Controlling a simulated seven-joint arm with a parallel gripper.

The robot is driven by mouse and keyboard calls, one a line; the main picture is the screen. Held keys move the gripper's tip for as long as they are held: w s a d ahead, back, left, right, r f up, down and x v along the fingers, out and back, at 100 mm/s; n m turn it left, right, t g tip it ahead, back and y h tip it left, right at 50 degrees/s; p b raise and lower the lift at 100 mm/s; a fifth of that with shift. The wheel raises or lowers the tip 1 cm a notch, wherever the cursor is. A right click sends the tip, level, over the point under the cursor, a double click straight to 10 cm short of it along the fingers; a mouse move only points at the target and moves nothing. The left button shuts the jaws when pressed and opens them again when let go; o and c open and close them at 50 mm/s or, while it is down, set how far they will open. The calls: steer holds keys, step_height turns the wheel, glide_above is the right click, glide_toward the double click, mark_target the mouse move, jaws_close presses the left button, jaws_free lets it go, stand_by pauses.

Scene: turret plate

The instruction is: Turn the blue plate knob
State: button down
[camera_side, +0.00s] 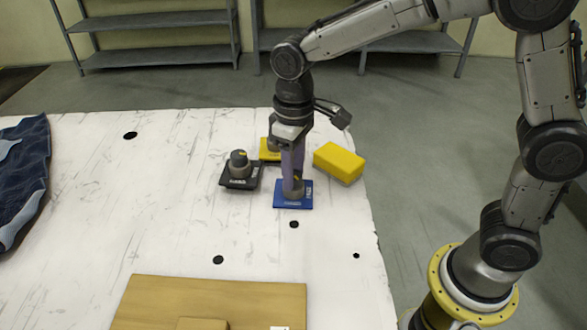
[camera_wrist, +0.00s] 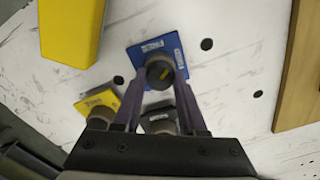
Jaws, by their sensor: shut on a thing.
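The blue plate (camera_side: 306,201) lies flat on the white table, nearest the front of the three knob plates. It also shows in the wrist view (camera_wrist: 136,54). Its round dark knob (camera_wrist: 160,75), with a yellow mark on top, stands on it. My gripper (camera_side: 293,188) points straight down over the blue plate and is shut on this knob, one finger on each side. In the wrist view my gripper (camera_wrist: 160,78) has both fingertips against the knob. In the side view the fingers hide much of the knob.
A black plate with a knob (camera_side: 239,168) sits just left, and a yellow plate (camera_side: 269,151) sits behind, partly hidden by my gripper. A yellow block (camera_side: 339,162) lies to the right. A wooden board (camera_side: 240,295) is at the front and dark blue cloth (camera_side: 25,170) far left.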

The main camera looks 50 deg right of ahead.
mark_target(295, 174)
steer(key=m, duration=0.7)
stand_by(0.6)
steer(key=shift+c, duration=2.2)
jaws_free()
step_height(295, 174, up, 14)
steer(key=shift+d, duration=0.2)
